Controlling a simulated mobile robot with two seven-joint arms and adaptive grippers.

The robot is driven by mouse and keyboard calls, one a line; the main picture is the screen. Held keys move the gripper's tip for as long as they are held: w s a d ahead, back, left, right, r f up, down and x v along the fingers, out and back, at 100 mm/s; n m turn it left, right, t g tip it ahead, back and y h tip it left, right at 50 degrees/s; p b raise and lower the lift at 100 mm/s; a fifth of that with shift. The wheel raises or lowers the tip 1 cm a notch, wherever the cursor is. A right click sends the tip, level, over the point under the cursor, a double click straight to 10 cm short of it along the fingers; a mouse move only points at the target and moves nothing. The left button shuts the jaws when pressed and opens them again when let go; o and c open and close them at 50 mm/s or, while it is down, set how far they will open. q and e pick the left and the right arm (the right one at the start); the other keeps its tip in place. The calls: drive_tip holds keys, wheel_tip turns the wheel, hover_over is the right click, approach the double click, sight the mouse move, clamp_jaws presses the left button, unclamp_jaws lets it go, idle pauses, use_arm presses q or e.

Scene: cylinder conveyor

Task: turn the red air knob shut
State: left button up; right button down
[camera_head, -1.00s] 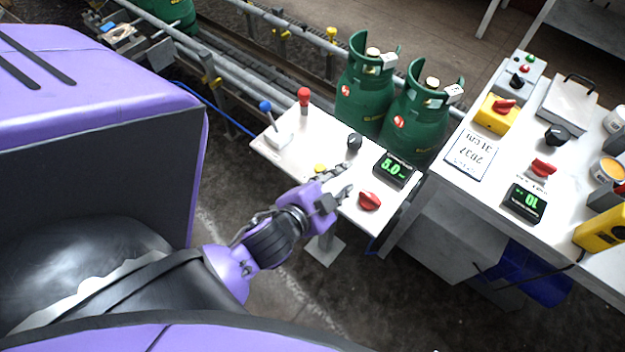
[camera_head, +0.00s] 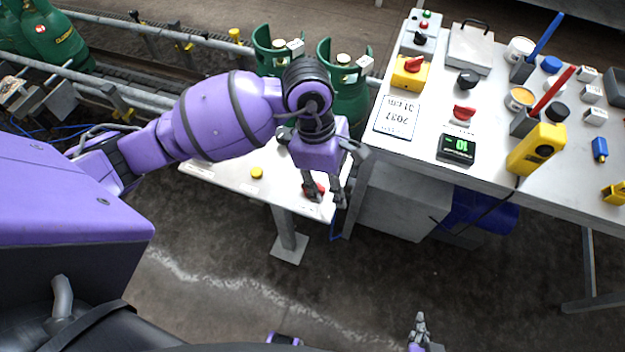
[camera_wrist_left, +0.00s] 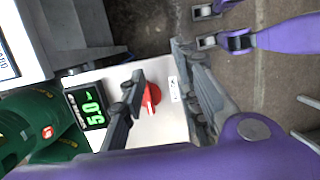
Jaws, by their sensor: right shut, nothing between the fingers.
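A red knob (camera_head: 316,190) sits near the right front corner of the small white panel (camera_head: 232,176). My left gripper (camera_head: 325,194) points down at this knob, its fingers apart and on either side of it. In the left wrist view the red knob (camera_wrist_left: 151,97) shows between the spread fingers, closer to the left one; I cannot tell whether they touch it. A green 5.0 display (camera_wrist_left: 88,106) lies beside it on the panel. My right gripper (camera_head: 419,325) is shut and empty at the bottom of the head view, well away from the panel.
Another red knob (camera_head: 462,113) is on the larger table (camera_head: 400,155) to the right, near a display reading 10 (camera_head: 458,149). A yellow button (camera_head: 257,173) is on the small panel. Green gas cylinders (camera_head: 350,102) stand behind it; my left arm hides part of the panel.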

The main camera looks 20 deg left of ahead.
use_arm(q)
drive_tip(key=w+a, duration=0.1)
drive_tip(key=w+a+y, duration=0.1)
drive_tip(key=a, duration=0.1)
drive_tip(key=a+t+y, duration=0.1)
drive_tip(key=shift+w+a+r, duration=0.4)
drive_tip(key=shift+w+a+f+y, duration=0.1)
drive_tip(key=shift+a+f+y, duration=0.1)
drive_tip(key=shift+a+y, duration=0.1)
wheel_tip(320, 180, down, 7)
drive_tip(key=shift+d+f, duration=0.1)
clamp_jaws()
